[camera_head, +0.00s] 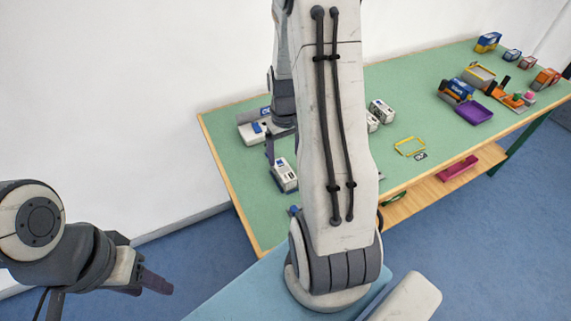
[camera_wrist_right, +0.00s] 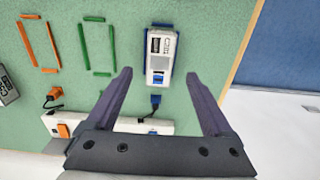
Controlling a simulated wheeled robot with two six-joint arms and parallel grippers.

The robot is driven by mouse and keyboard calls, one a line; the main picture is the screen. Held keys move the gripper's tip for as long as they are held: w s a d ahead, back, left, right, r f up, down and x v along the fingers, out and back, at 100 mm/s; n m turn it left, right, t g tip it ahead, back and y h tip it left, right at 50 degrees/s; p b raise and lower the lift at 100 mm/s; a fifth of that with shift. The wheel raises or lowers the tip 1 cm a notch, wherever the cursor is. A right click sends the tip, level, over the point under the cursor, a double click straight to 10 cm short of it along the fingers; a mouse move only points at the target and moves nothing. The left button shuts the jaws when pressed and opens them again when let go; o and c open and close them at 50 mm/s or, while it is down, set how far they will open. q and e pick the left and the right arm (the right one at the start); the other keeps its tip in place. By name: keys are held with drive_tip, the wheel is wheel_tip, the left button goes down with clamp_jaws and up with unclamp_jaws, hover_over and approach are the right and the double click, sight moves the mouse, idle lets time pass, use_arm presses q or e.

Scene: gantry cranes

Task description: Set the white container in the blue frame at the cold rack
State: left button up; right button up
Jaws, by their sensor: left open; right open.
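The white container (camera_wrist_right: 161,55), with dark print and a blue patch, lies on the green table inside the outline of the blue frame (camera_wrist_right: 149,42) in the right wrist view. Blue edges show along its sides and far end; whether it sits fully down I cannot tell. It also shows in the head view (camera_head: 285,176). My right gripper (camera_wrist_right: 158,76) is open, its fingertips apart on either side of the container's near end, not touching it. In the head view my right arm hides most of that gripper. My left gripper (camera_head: 156,284) is open and empty, off the table at the lower left.
A white socket unit (camera_head: 254,131) stands by the table's left end. A blue plug (camera_wrist_right: 155,100) lies between it and the container; an orange plug (camera_wrist_right: 55,97) is farther left. Orange (camera_wrist_right: 40,45) and green (camera_wrist_right: 98,45) frames are empty. A purple tray (camera_head: 473,111) sits far right.

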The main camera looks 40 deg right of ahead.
drive_tip(key=s+a+r+n, duration=0.1)
drive_tip(key=a+r+n, duration=0.1)
drive_tip(key=a+r, duration=0.5)
drive_tip(key=a+r+n, duration=0.2)
drive_tip(key=a+r, duration=0.1)
drive_tip(key=a, duration=0.8)
drive_tip(key=s+a+r+n, duration=0.2)
drive_tip(key=s+a+n, duration=0.1)
drive_tip(key=s+a, duration=0.3)
drive_tip(key=s+a+r+n+y, duration=0.1)
drive_tip(key=s+a+n, duration=0.1)
drive_tip(key=s+a, duration=0.4)
drive_tip(key=s, duration=0.3)
drive_tip(key=shift+s+a+r+n, duration=0.15)
drive_tip(key=shift+a+r+n, duration=0.2)
drive_tip(key=shift+n, duration=0.05)
drive_tip(key=shift+d+r, duration=0.1)
